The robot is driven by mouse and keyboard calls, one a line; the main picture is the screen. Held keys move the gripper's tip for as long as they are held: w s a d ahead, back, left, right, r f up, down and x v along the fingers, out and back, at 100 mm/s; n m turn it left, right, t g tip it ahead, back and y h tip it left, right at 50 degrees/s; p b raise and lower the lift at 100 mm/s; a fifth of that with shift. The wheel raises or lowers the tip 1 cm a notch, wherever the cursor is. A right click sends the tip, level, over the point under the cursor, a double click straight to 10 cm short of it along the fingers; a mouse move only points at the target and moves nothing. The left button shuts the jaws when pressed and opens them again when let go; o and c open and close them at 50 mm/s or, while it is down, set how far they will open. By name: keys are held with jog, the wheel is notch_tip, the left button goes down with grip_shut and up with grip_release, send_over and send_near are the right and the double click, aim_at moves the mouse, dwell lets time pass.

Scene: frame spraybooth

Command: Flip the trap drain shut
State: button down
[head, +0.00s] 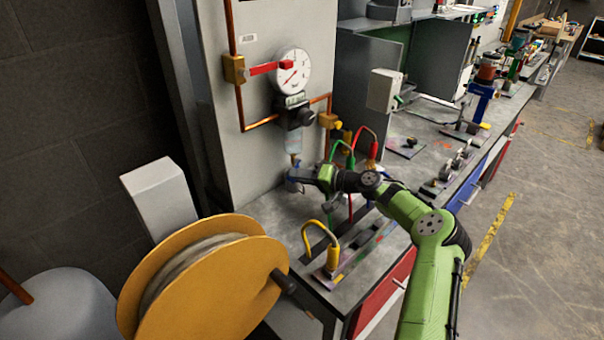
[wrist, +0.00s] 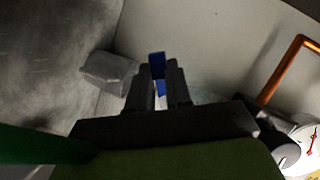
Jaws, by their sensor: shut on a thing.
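The filter trap (head: 293,142) hangs under the black regulator and dial gauge on the grey panel, with a small drain fitting (head: 295,161) at its lower end. My gripper (head: 293,182) is just below that fitting, reaching in from the right. In the wrist view my gripper (wrist: 160,88) has its two black fingers on either side of a small blue piece (wrist: 157,66), which looks like the drain handle. The fingers are shut on it. The piece sticks out past the fingertips, and its joint to the trap is hidden, so its angle is unclear.
The pressure gauge (head: 293,72) and a red lever (head: 270,68) are above. Copper pipe (head: 260,123) runs beside the trap. Green, red and yellow hooked hoses (head: 333,245) stand on the bench. A yellow hose reel (head: 205,290) blocks the front left.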

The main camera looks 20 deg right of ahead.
jog(key=shift+r+m, duration=0.15)
jog(key=shift+m, duration=0.45)
jog(key=shift+y, duration=0.3)
jog(key=c, duration=1)
grip_release()
jog(key=shift+c, duration=0.2)
